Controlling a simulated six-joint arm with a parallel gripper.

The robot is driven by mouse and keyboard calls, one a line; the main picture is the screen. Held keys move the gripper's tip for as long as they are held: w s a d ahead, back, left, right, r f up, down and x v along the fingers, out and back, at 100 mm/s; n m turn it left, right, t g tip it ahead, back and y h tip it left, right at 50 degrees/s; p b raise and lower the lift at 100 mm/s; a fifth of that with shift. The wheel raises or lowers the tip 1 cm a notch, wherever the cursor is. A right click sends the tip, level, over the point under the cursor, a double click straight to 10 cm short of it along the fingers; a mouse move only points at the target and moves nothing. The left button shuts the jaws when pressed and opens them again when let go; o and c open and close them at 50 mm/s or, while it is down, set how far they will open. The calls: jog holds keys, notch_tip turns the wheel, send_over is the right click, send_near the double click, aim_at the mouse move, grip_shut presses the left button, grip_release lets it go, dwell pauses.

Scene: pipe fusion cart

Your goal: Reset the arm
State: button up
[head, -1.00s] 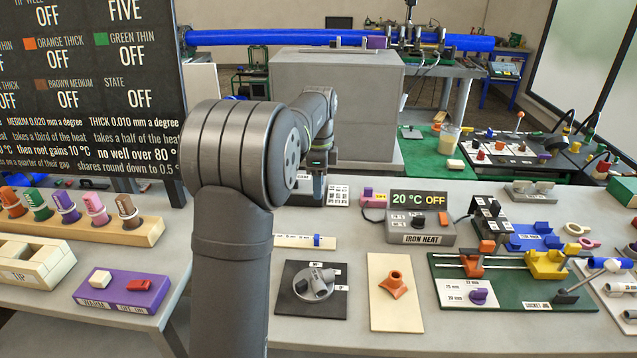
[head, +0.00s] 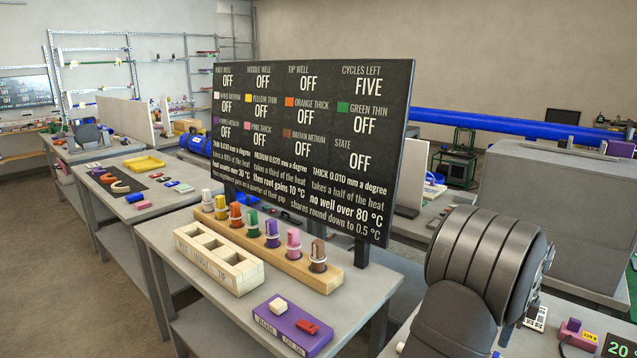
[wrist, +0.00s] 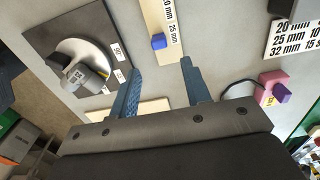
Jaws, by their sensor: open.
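My gripper (wrist: 161,68) shows in the wrist view with its two blue fingers spread apart and nothing between them. It hangs over the grey bench. A cream strip (wrist: 170,24) marked in millimetres, with a blue slider (wrist: 158,41) on it, lies beyond the fingertips. A grey round fixture (wrist: 84,62) on a black plate (wrist: 45,38) lies to the left of the fingers. In the head view, my arm stands at the lower right and the fingers are mostly hidden behind it.
A dark status board (head: 310,150) stands behind a wooden rack (head: 322,280) of coloured capped pieces. A cream slotted tray (head: 240,275) and a purple switch block (head: 290,325) sit in front. In the wrist view, a pink block (wrist: 272,78) with a cable lies right of the fingers.

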notch_tip(320, 180, down, 8)
jog(key=shift+r, duration=0.1)
jog(key=shift+w+a, duration=0.15)
notch_tip(320, 180, up, 17)
notch_tip(320, 180, down, 17)
jog(key=shift+f, duration=0.1)
jog(key=w+a, duration=0.8)
jog(key=shift+w+a, duration=0.1)
notch_tip(320, 180, up, 20)
notch_tip(320, 180, down, 6)
jog(key=shift+w+a+f, duration=0.15)
jog(key=shift+w+a, duration=0.05)
jog(key=shift+a, duration=0.05)
dwell(0.5)
